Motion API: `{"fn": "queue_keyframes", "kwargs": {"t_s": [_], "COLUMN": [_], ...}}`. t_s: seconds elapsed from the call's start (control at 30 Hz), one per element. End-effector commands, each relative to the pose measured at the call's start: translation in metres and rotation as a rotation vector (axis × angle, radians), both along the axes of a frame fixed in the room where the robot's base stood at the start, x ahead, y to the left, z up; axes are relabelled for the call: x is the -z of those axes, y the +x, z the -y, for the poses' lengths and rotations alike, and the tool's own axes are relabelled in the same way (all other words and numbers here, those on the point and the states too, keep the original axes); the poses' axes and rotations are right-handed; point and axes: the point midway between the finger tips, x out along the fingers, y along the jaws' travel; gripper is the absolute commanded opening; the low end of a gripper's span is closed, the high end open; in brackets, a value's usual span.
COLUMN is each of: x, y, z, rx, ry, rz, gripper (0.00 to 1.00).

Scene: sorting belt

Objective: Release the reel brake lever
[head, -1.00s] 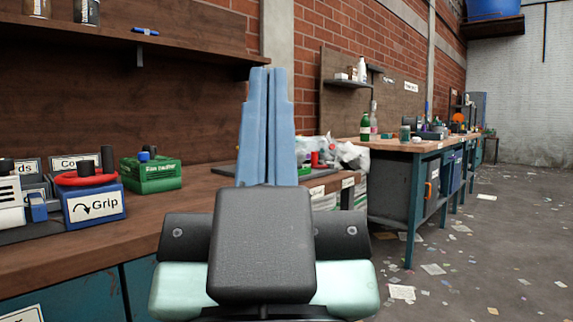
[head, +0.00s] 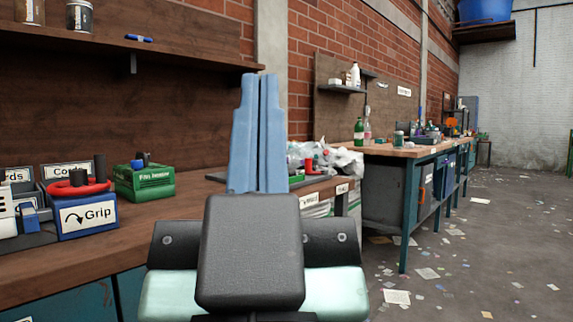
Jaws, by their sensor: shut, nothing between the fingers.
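My gripper (head: 258,78) is in the middle of the head view, its two blue fingers together, pointing up and away, with nothing between them. I cannot make out a reel brake lever for certain. On the left bench stands a blue box (head: 88,216) with a "Grip" label, a curved arrow, a red ring and dark knobs on top. Behind it to the right is a green box (head: 145,181) with white lettering and small blue and dark parts on top. Both boxes are left of my gripper and apart from it. My gripper hides part of the bench behind it.
The wooden bench (head: 120,236) runs along the left under a shelf (head: 130,42). White plastic bags (head: 345,160) lie at its far end. A second bench (head: 408,150) with bottles stands farther right. The floor (head: 470,260) at right is open, with scattered paper scraps.

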Motion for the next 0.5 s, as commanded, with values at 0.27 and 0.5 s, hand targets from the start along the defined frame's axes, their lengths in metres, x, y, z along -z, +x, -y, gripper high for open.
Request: {"fn": "queue_keyframes", "kwargs": {"t_s": [0.27, 0.5], "x": [-0.081, -0.164], "y": [0.000, 0.000], "z": [0.000, 0.000], "rx": [0.000, -0.001], "ry": [0.000, -0.001], "rz": [0.001, 0.001], "gripper": [0.00, 0.00]}}
